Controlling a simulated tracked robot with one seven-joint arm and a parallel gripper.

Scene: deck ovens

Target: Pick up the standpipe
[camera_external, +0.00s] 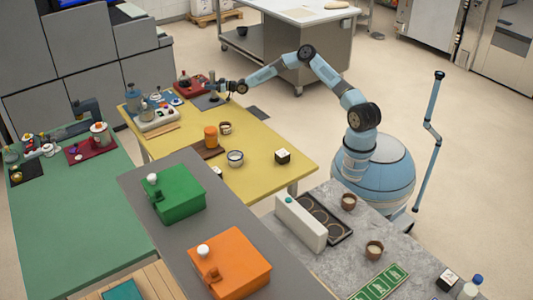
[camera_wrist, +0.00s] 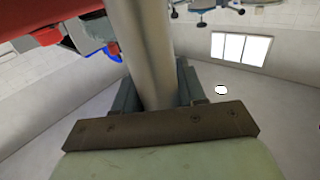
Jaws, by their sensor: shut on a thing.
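The standpipe is a grey metal pipe (camera_external: 212,90) at the far right end of the yellow table, upright over a dark mat (camera_external: 203,103). In the wrist view the pipe (camera_wrist: 146,45) runs from the top edge down between my fingers, its lower part hidden by the gripper body. My gripper (camera_external: 219,88) reaches in from the right and is shut on the pipe; it also shows in the wrist view (camera_wrist: 157,92). I cannot tell whether the pipe's foot touches the mat.
A red tray (camera_external: 187,88) with items stands just behind the pipe. A pale tray (camera_external: 158,121) with blue-grey vessels stands to its left. An orange jar (camera_external: 210,137) and bowls (camera_external: 235,158) stand nearer on the yellow table (camera_external: 270,140). Open floor lies to the right.

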